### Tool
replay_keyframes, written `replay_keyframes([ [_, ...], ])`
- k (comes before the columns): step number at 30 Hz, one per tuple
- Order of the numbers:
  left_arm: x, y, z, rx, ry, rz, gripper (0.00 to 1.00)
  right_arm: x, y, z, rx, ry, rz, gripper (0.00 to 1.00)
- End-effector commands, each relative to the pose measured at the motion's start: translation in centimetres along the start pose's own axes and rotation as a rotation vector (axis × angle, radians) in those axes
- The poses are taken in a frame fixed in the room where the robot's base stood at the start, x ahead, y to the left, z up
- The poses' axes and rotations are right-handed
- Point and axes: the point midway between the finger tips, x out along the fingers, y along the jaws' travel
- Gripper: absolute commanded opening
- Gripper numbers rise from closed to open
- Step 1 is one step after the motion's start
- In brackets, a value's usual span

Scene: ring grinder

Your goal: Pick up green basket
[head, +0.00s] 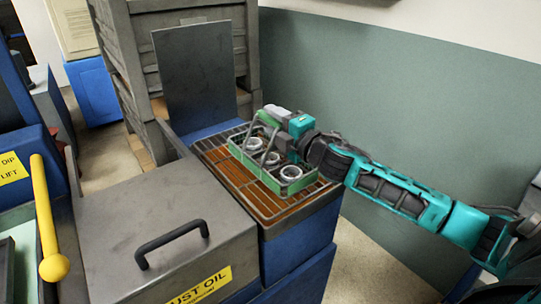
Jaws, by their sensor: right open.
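The green basket (292,186) stands on a brown wire rack (290,208) on top of a blue machine cabinet, near the middle of the view. It holds several metal rings and has a grey handle on its upper side. My right arm comes in from the right, and my right gripper (277,138) is over the far side of the basket by the handle. The gripper is open; its fingers partly hide the handle, and I cannot tell whether they touch it. My left gripper is not in view.
A grey lidded box (165,225) with a black handle stands in front left of the rack. An upright metal plate (195,75) rises behind it. A green wall (430,110) is to the right. A yellow lever (47,215) is at left.

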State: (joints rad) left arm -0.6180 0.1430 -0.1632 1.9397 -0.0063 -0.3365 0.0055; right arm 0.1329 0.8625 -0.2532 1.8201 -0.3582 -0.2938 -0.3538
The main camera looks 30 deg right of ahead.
Motion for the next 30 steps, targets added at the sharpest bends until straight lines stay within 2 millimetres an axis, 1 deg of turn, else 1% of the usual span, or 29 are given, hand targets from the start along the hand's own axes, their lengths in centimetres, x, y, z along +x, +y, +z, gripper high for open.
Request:
replay_keyframes([
  [1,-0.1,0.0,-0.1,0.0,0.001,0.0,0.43,0.6,0.1,0.0,0.001,-0.001,0.002,0.49],
  [3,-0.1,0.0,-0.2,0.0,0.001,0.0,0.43,1.1,0.1,0.0,0.001,-0.001,0.001,0.49],
  [6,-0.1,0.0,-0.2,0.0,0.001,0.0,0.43,1.6,0.0,0.0,0.0,0.0,0.0,0.49],
  [14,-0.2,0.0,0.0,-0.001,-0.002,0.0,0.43,1.6,-0.1,0.0,0.0,0.001,-0.001,0.49],
  [27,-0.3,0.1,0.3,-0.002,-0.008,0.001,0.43,1.6,0.0,0.0,0.0,0.0,0.001,0.06],
  [29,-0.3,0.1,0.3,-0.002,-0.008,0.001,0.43,1.6,0.1,0.0,0.0,0.0,0.001,0.01],
  [30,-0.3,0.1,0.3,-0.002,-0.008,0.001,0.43,1.6,0.1,0.0,0.0,0.0,0.001,0.0],
])
